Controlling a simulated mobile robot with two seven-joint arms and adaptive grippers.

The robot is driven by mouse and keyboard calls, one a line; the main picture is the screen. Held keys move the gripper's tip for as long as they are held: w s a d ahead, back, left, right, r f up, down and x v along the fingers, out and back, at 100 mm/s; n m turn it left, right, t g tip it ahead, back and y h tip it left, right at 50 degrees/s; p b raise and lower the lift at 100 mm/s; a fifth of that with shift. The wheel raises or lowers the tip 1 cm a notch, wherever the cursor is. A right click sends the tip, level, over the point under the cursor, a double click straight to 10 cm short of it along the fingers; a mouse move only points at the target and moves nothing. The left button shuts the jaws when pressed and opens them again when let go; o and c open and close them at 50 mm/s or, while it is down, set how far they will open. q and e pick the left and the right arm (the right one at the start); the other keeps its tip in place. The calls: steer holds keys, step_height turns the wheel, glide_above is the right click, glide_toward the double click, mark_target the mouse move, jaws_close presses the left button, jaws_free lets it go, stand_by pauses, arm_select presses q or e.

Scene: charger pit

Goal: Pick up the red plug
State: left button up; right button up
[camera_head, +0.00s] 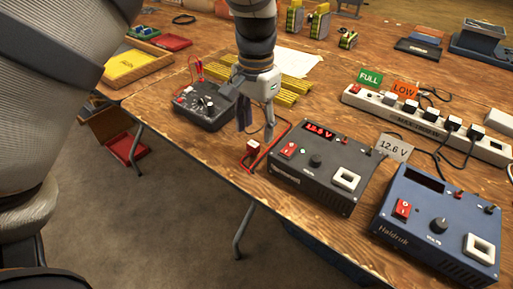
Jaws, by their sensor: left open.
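A small red plug (253,147) with a pale part lies on the wooden table near its front edge, left of the black charger. A red cable runs from it along the charger's left side. My left gripper (256,126) points down above and just behind the plug, with its two fingers apart and nothing visible between them. The fingertips look apart from the plug, though the exact height gap is hard to tell. My right gripper is not in view.
A black meter box (207,106) stands left of the gripper, yellow sticks (287,88) behind. A white power strip (425,122) lies at back right.

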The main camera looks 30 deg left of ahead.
mark_target(252, 145)
arm_select(q)
steer(key=f, duration=0.3)
steer(key=s+f, duration=0.1)
steer(key=f, duration=0.1)
steer(key=shift+a+f, duration=0.3)
steer(key=shift+f, duration=0.3)
jaws_close()
